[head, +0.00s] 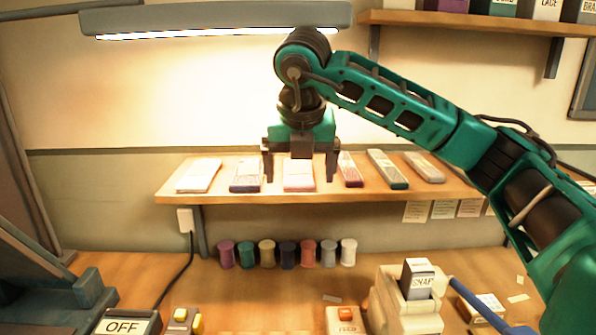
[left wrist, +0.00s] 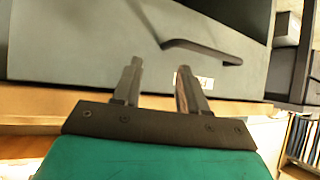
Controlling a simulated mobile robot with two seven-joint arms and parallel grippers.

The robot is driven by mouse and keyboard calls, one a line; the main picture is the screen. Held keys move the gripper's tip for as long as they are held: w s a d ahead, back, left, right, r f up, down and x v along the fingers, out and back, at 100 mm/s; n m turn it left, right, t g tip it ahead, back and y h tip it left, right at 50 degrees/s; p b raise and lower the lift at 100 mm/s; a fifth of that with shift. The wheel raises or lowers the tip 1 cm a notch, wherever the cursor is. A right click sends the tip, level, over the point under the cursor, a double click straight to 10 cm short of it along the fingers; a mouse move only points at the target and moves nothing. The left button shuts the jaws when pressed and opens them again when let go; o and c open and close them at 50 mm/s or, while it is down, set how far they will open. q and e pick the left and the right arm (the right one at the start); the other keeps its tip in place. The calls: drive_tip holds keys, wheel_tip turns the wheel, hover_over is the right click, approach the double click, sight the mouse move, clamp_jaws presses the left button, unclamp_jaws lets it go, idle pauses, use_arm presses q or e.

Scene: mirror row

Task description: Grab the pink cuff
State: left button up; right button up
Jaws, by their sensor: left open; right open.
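A flat pink piece (head: 299,177), which looks like the pink cuff, lies third from the left in a row on the wooden shelf (head: 230,196). My right gripper (head: 300,177) is open and points down in front of or over it, one finger to each side in the head view. The gripper's body hides the piece's back part. I cannot tell whether the fingers touch it. My left gripper (left wrist: 158,72) is open and empty in the left wrist view, facing a grey drawer front (left wrist: 100,45) with a dark handle (left wrist: 200,50).
Beside the pink piece lie a blue-grey piece (head: 246,175) and a maroon piece (head: 350,169), both close to the right gripper's fingers. A lamp (head: 215,20) hangs above. Several thread spools (head: 288,255) stand below the shelf. A label machine (head: 405,300) stands on the bench.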

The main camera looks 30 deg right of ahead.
sight(299, 179)
drive_tip(key=shift+w+d+r+p, duration=0.1)
drive_tip(key=shift+w+d+p, duration=0.25)
drive_tip(key=shift+w, duration=0.25)
drive_tip(key=shift+w+d+r+p, duration=0.1)
drive_tip(key=shift+w+d+p, duration=0.2)
drive_tip(key=shift+w, duration=0.25)
drive_tip(key=b+x, duration=0.1)
drive_tip(key=x, duration=0.2)
drive_tip(key=shift+w+d+r, duration=0.15)
drive_tip(key=shift+w+d, duration=0.05)
drive_tip(key=shift+w+d+f+b, duration=0.15)
drive_tip(key=shift+w+f+b, duration=0.15)
drive_tip(key=shift+f, duration=0.1)
drive_tip(key=shift+s, duration=0.1)
drive_tip(key=shift+c, duration=0.3)
drive_tip(key=c, duration=1.1)
